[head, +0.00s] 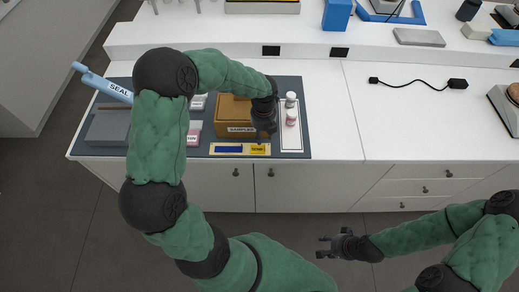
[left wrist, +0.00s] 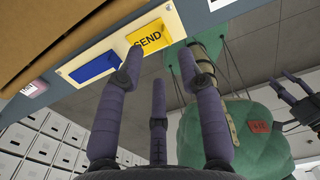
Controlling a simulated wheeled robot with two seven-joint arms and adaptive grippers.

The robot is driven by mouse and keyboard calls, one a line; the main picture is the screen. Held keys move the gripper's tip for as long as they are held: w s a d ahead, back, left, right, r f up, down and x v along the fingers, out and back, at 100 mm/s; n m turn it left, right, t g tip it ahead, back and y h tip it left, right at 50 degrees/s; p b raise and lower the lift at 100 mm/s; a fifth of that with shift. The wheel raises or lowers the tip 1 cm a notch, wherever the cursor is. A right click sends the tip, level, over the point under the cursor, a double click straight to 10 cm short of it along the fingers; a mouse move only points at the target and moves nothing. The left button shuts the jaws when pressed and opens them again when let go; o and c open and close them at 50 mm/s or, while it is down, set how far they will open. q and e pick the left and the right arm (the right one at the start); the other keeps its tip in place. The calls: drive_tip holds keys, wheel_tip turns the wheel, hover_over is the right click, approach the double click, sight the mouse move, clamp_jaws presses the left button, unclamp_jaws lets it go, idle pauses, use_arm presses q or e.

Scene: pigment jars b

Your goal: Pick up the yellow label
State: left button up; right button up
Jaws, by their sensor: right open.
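The yellow label (head: 259,149), marked SEND in the left wrist view (left wrist: 148,37), lies on the right part of a cream strip (head: 217,154) at the mat's front edge. A blue label (head: 229,149) lies beside it on the same strip. My left gripper (head: 264,132) is just above and behind the yellow label. In the left wrist view its fingers (left wrist: 163,60) are spread and empty, with one fingertip overlapping the label's lower left edge; I cannot tell whether it touches. My right gripper (head: 327,246) is open and empty, low in front of the counter.
A cardboard box (head: 233,108) marked SAMPLES stands behind the strip, close to my left gripper. Two small jars (head: 291,119) stand on a white sheet (head: 291,142) to the right. A blue SEAL tool (head: 100,83) is at the left.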

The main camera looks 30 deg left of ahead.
sight(264, 149)
use_arm(q)
drive_tip(key=f, duration=0.4)
drive_tip(key=f+b, duration=0.1)
drive_tip(key=f, duration=0.1)
drive_tip(key=shift+d+f, duration=0.25)
clamp_jaws()
